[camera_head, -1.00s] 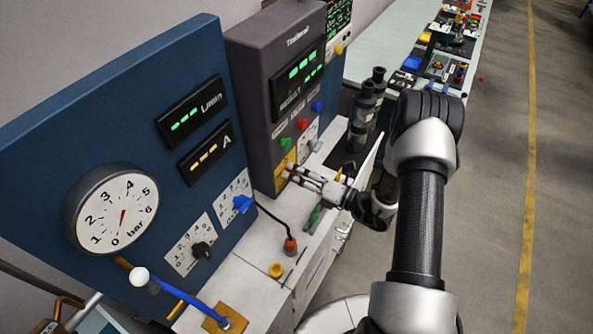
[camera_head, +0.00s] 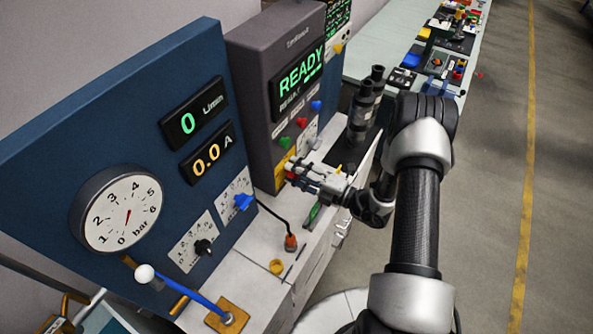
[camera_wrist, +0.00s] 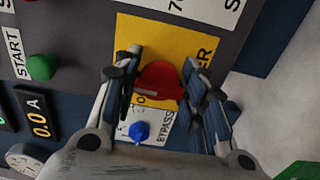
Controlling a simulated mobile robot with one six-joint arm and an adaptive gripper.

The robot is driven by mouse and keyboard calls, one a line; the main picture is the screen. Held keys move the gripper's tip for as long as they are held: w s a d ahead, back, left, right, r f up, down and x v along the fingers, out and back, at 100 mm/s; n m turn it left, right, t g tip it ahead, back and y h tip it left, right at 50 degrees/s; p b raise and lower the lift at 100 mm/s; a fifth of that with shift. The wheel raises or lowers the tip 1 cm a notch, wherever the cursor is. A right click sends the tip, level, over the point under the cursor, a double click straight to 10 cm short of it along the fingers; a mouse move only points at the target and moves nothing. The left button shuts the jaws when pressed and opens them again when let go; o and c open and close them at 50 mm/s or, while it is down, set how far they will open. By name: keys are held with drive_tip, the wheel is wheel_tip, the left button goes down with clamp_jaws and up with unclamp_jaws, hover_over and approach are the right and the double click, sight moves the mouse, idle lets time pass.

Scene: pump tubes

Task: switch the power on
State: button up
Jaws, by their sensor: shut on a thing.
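A red knob (camera_wrist: 158,82) sits on a yellow plate (camera_wrist: 142,30) whose lettering is partly hidden; "ER" shows. My gripper (camera_wrist: 160,85) is shut on the red knob, one finger on each side of it. In the head view, my gripper (camera_head: 290,173) reaches the lower front of the grey cabinet (camera_head: 253,70) and covers most of the knob. The cabinet's display (camera_head: 298,78) reads READY in green. On the blue panel, the flow display (camera_head: 193,121) reads 0 L/min and the current display (camera_head: 207,158) reads 0.0 A.
A green START button (camera_wrist: 41,67) and a blue BYPASS knob (camera_wrist: 139,132) are near my fingers. On the blue panel are a pressure gauge (camera_head: 118,208), a blue knob (camera_head: 243,201) and a black knob (camera_head: 203,246). Dark cylinders (camera_head: 362,110) stand right of the cabinet.

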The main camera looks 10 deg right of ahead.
idle(0.4)
drive_tip(key=o, duration=1.1)
drive_tip(key=v, duration=1.2)
